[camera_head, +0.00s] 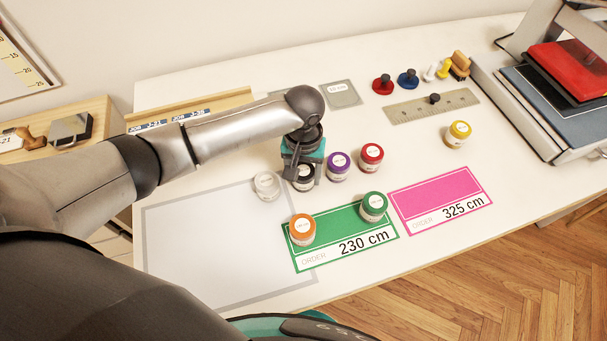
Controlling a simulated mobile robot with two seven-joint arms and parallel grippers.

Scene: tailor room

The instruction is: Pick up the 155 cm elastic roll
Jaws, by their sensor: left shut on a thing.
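My left gripper (303,163) reaches down over the table and is shut on a black roll (304,182), partly hidden by the fingers. I cannot tell whether the roll touches the table. Other elastic rolls stand around it: white (266,185), purple (338,166), red (371,157) and yellow (457,134). An orange roll (301,230) and a green roll (373,207) stand on the green 230 cm order card (338,251). The lengths on the roll labels are too small to read, so I cannot tell which is 155 cm. My right gripper is not in view.
A pink 325 cm order card (441,188) lies bare at right. A ruler (408,112), stamps (408,79) and a press (560,110) are at the back right. A grey-bordered white mat (220,255) is clear at front left.

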